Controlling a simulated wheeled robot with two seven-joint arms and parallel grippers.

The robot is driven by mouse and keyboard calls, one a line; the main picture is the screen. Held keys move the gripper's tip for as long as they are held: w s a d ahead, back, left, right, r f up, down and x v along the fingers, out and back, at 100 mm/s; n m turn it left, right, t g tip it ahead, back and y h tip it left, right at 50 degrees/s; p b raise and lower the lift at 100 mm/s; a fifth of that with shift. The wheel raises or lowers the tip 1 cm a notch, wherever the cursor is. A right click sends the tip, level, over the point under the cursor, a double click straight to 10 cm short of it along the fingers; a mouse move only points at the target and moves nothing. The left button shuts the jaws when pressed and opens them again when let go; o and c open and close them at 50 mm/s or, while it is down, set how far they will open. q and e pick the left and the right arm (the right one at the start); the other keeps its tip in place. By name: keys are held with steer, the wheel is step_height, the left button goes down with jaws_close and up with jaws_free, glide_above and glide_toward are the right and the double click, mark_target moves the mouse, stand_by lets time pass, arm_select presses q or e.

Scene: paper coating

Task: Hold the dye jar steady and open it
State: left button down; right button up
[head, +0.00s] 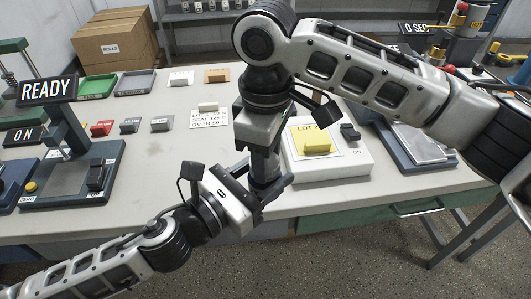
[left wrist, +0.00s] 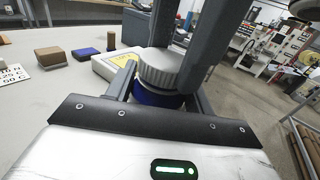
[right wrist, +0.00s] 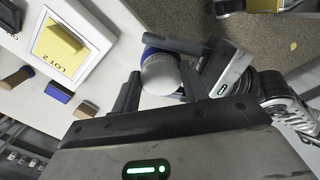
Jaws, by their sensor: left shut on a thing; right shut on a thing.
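The dye jar has a grey ribbed lid (left wrist: 162,68) and a blue body (left wrist: 158,97). In the left wrist view, my left gripper (left wrist: 160,90) is shut around the blue body, with a finger on each side. My right gripper (right wrist: 158,88) comes down from above and is shut on the lid, which also shows in the right wrist view (right wrist: 161,74). The lid sits on the body and I see no clear gap between them. In the head view the two grippers meet near the table's front edge, and they largely hide the jar.
A white scale-like box (head: 352,166) with a yellow block (head: 317,144) on a LOT 2 card stands just right of the grippers. A READY sign (head: 47,90) and press stand at the left. Small coloured blocks and trays lie behind. The table's front middle is bare.

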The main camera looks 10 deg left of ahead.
arm_select(q)
steer(key=shift+s+d, duration=0.2)
steer(key=shift+d, duration=0.05)
arm_select(e)
steer(key=n, duration=0.7)
steer(key=shift+w+a+r+n, duration=0.1)
steer(key=shift+w+a+n, duration=0.1)
steer(key=shift+n, duration=0.2)
steer(key=n, duration=0.4)
steer(key=shift+w, duration=0.1)
steer(key=n, duration=1.1)
steer(key=shift+w+a, duration=0.1)
steer(key=shift+a, duration=0.1)
steer(key=shift+r, duration=0.2)
arm_select(q)
steer(key=shift+a, duration=0.1)
arm_select(e)
steer(key=shift+r, duration=0.5)
arm_select(q)
steer(key=shift+w+a, duration=0.1)
steer(key=shift+w, duration=0.05)
arm_select(e)
steer(key=shift+r, duration=0.4)
steer(key=shift+r, duration=0.1)
